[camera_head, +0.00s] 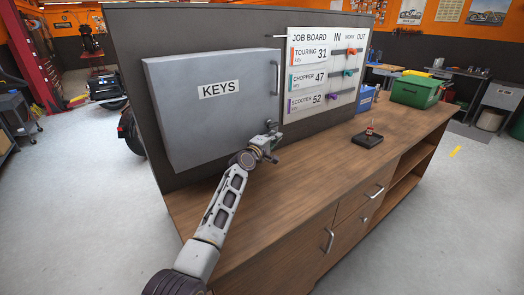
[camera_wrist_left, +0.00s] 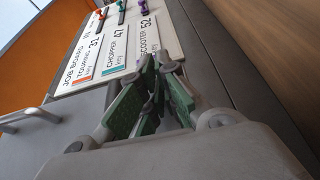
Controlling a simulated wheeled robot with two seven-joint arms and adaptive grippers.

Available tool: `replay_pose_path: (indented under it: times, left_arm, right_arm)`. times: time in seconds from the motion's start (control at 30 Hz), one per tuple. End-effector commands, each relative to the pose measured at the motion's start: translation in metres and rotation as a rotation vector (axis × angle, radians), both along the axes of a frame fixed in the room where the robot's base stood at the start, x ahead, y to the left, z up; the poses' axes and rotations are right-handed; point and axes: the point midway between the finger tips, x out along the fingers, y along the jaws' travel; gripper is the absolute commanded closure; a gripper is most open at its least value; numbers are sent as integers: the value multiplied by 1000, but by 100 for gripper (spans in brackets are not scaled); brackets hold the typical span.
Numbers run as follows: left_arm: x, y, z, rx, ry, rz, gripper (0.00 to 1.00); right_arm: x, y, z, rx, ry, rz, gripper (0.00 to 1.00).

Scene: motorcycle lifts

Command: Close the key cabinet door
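The key cabinet door (camera_head: 205,120) is a grey panel lettered KEYS, with a bar handle (camera_head: 277,77) along its right edge. It lies roughly in line with the dark back panel; I cannot tell whether a small gap is left. My left gripper (camera_head: 274,149) is by the door's lower right corner, above the counter. In the left wrist view its green-padded fingers (camera_wrist_left: 156,78) look drawn together with nothing held, pointing towards the job board. A grey panel with a bar handle (camera_wrist_left: 30,119) shows at that view's left. My right gripper is not in view.
The job board (camera_head: 318,75) with coloured pegs hangs right of the door. The wooden counter (camera_head: 310,165) is mostly clear below. A small dark stand (camera_head: 368,139), a blue bin (camera_head: 366,98) and a green crate (camera_head: 416,90) stand farther right.

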Motion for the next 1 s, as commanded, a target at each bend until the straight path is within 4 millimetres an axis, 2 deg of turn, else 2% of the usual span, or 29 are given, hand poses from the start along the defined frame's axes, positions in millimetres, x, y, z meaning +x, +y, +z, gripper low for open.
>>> replay_pose_path:
  times: [0.03, 1.0]
  left_arm:
    - [2, 14, -1, 0, -5, 21, 100]
    - [-60, 36, -5, 3, 9, 2, 100]
  right_arm:
    - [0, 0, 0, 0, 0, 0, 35]
    - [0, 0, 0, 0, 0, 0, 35]
